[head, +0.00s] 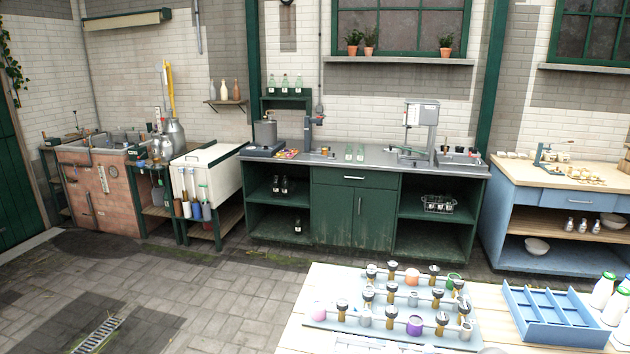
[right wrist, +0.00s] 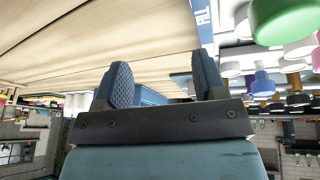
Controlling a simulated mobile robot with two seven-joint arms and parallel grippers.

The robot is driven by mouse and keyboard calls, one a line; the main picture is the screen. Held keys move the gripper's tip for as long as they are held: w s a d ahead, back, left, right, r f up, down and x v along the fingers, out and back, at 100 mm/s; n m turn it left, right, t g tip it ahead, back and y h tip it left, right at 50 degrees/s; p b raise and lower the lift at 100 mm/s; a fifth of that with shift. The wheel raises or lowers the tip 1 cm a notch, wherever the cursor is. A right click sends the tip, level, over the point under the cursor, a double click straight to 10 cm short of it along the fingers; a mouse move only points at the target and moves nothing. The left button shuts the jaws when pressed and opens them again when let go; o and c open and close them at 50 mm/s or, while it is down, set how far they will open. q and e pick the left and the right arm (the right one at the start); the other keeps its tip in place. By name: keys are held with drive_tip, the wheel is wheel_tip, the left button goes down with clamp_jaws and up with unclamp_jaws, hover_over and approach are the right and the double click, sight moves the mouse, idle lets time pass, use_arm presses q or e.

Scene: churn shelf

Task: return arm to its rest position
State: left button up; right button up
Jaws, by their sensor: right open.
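My right gripper (right wrist: 161,72) shows in the right wrist view, with its two ridged blue-grey fingers spread apart and nothing between them. A pale wooden surface (right wrist: 90,40) fills the upper left of that view. The fingers look apart from the things around them. Neither arm nor gripper shows in the head view. My left gripper is in neither view.
On the near wooden table (head: 297,328) stand a pale stepped rack (head: 390,328) of stoppers and small coloured pieces, a blue divided tray (head: 570,337), and white bottles (head: 603,290) at right. A green counter (head: 352,215) stands behind.

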drive_tip(key=s+a+n, duration=0.1)
drive_tip(key=s, duration=0.3)
drive_tip(key=s+a+n, duration=0.1)
drive_tip(key=s+a, duration=0.1)
drive_tip(key=s, duration=0.3)
drive_tip(key=s+a+n+y, duration=0.1)
drive_tip(key=s+a, duration=0.1)
drive_tip(key=s, duration=0.3)
drive_tip(key=shift+a+f, duration=0.2)
drive_tip(key=shift+f, duration=0.1)
drive_tip(key=s+a+r+n+y, duration=0.1)
drive_tip(key=s+a+r+n, duration=0.15)
drive_tip(key=s, duration=0.55)
drive_tip(key=s+a+r+n+y, duration=0.1)
drive_tip(key=s+a+r+n, duration=0.2)
drive_tip(key=s, duration=0.6)
drive_tip(key=w+a+f+t+y+p, duration=0.2)
drive_tip(key=w+a+f+t, duration=0.4)
drive_tip(key=f, duration=0.4)
drive_tip(key=shift+w+a+f+t+y+p, duration=0.2)
drive_tip(key=shift+w+t+y+p, duration=0.3)
drive_tip(key=shift+t, duration=0.4)
drive_tip(key=shift+r, duration=0.1)
drive_tip(key=shift+a, duration=0.15)
